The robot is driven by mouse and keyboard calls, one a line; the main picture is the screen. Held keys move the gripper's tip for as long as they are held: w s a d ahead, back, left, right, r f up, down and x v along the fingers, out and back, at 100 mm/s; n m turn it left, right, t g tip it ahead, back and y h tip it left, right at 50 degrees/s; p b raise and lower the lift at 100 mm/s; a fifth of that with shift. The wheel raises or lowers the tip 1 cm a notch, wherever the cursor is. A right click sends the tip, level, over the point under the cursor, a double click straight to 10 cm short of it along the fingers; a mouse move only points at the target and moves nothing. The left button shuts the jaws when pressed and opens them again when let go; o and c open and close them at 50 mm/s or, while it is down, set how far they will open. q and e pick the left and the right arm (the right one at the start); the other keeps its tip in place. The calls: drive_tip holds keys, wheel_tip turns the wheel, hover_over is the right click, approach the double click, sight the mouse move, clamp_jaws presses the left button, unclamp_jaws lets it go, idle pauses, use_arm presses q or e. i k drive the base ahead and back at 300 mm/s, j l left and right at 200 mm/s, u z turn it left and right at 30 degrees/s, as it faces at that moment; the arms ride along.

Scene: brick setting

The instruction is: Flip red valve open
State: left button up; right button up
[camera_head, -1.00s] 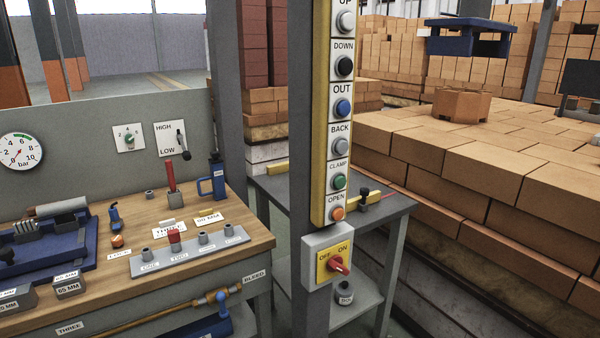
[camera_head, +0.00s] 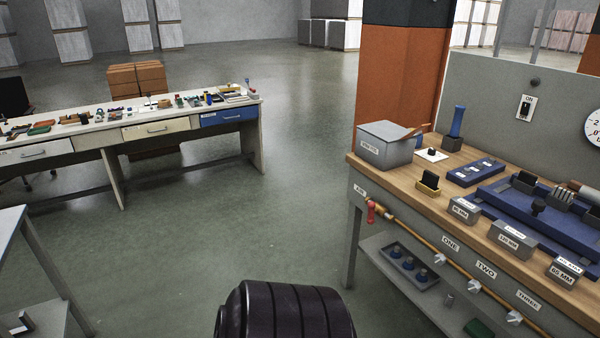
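A red valve handle (camera_head: 371,212) sits at the left end of a brass pipe (camera_head: 408,232) that runs along the front edge of the wooden workbench (camera_head: 416,196), at the right of the view. The handle looks roughly upright, across the pipe, beside a small label that seems to read AIR. It is small, so its exact angle is hard to tell. Neither of my grippers is in view. A dark ribbed arm link of mine shows at the bottom middle, well apart from the valve.
Several white-handled taps (camera_head: 440,259) line the pipe, near labels ONE, TWO and THREE. A grey box (camera_head: 385,144) stands on the bench corner. Open floor (camera_head: 250,235) lies left of the bench, with a long cluttered table (camera_head: 135,112) behind.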

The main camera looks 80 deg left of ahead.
sight(371, 205)
drive_tip(key=u, duration=2.1)
